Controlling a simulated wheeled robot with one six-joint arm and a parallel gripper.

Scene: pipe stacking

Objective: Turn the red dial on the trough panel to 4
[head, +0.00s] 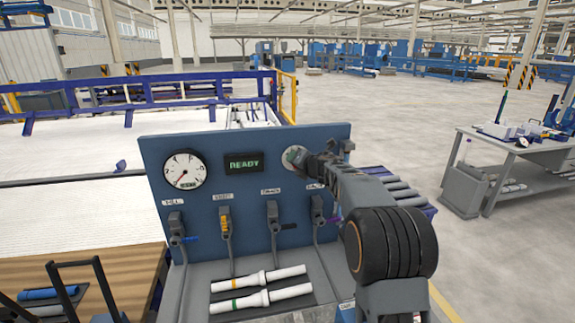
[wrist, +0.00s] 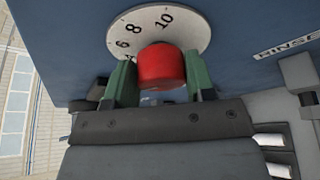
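The red dial (wrist: 162,66) shows in the wrist view in front of a round white scale plate (wrist: 190,32) marked 6, 8 and 10, with a further mark half hidden at lower left. My gripper (wrist: 161,82) has its two green-padded fingers on either side of the dial, seemingly touching it, so it looks shut on it. The dial's pointer cannot be seen. In the head view, my gripper (head: 303,158) reaches the upper right of the blue trough panel (head: 205,215) and hides the dial; part of the scale plate (head: 290,154) shows.
The panel has a round gauge (head: 184,171), a screen (head: 244,162) reading READY and several levers below. Two white pipes (head: 258,279) with coloured bands lie in front. Grey rollers (head: 400,190) stand right of the panel. A workbench (head: 515,148) stands farther right, with open floor between.

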